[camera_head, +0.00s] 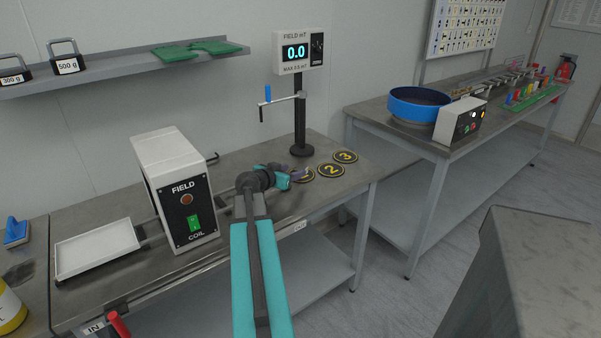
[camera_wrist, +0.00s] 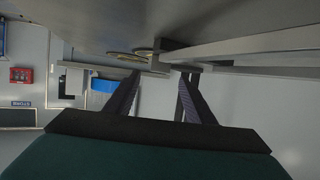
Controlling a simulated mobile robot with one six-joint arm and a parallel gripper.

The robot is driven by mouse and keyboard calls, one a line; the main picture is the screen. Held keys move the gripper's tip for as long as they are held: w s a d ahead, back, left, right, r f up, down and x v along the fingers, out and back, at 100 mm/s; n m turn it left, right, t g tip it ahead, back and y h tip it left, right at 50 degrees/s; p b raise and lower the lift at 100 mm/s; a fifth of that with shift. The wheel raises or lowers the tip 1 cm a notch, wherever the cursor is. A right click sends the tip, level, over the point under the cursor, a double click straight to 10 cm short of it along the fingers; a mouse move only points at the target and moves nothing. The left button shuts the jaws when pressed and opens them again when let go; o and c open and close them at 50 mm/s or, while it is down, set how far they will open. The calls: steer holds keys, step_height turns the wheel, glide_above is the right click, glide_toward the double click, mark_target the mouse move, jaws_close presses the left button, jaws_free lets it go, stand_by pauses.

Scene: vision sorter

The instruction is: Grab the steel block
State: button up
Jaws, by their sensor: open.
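My gripper (camera_head: 298,174) is open at the outlet end of the bench, low over the numbered discs. In the wrist view its two dark fingers (camera_wrist: 160,76) stand apart with nothing seen held between them. A small dark grey block (camera_wrist: 172,44), likely the steel block, shows just beyond the fingertips at the end of pale rails (camera_wrist: 250,44). It seems apart from the fingers, though depth is hard to judge. In the head view I cannot make out the block; my gripper covers that spot and part of the first disc.
Discs 2 (camera_head: 331,170) and 3 (camera_head: 344,157) lie bare beside my gripper. The field meter stand (camera_head: 299,115) rises close behind it. The FIELD COIL box (camera_head: 182,195) and a white tray (camera_head: 97,248) are to the left. A blue bowl (camera_head: 417,105) stands on another bench.

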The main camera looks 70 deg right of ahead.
mark_target(299, 169)
steer(key=shift+p+x, duration=0.7)
steer(key=shift+x, duration=1.85)
steer(key=shift+c, duration=0.4)
jaws_close()
steer(key=shift+r, duration=0.1)
